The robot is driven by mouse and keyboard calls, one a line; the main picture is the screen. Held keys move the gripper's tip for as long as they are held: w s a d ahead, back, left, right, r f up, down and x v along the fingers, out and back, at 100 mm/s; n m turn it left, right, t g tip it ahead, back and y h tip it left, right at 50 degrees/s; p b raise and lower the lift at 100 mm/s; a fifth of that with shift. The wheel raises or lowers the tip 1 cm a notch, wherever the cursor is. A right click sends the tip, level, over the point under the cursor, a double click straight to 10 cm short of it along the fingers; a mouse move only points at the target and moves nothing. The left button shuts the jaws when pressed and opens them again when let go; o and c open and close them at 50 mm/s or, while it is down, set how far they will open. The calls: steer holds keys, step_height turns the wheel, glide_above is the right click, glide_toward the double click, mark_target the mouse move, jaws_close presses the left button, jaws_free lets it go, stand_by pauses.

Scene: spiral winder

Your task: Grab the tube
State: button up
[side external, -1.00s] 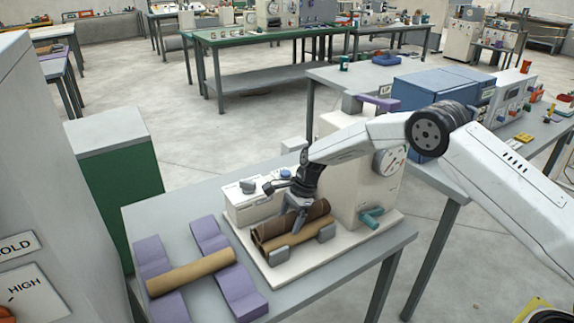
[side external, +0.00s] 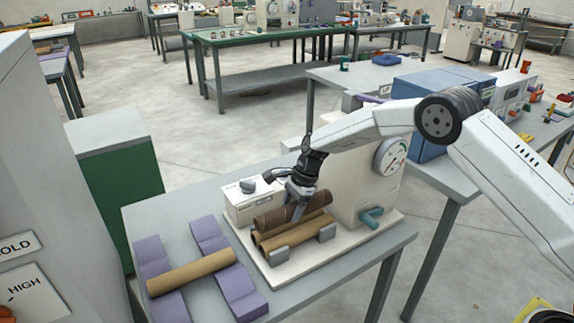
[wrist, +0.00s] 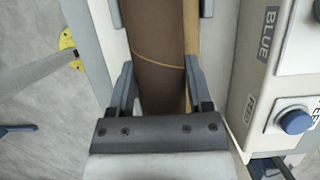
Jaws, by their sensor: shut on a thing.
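My gripper (side external: 299,206) is shut on a dark brown tube (side external: 273,218) and holds it slightly raised above the winder's white base (side external: 265,273). In the wrist view my gripper (wrist: 160,88) has one finger on each side of the brown tube (wrist: 153,45), which has a thin diagonal line around it. Lighter tan tubing (side external: 296,239) lies beneath it, behind two grey brackets (side external: 279,256). Another tan tube (side external: 190,273) rests across two purple cradles (side external: 238,291) at the left.
The winder housing (side external: 357,185) with a dial and teal crank (side external: 371,217) stands right of the tubes. A green cabinet (side external: 118,185) is beyond the table's left edge.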

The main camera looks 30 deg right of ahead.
steer(key=s+d+r, duration=0.2)
steer(key=s+r, duration=0.7)
steer(key=s, duration=0.4)
steer(key=shift+s+r, duration=0.2)
stand_by(0.5)
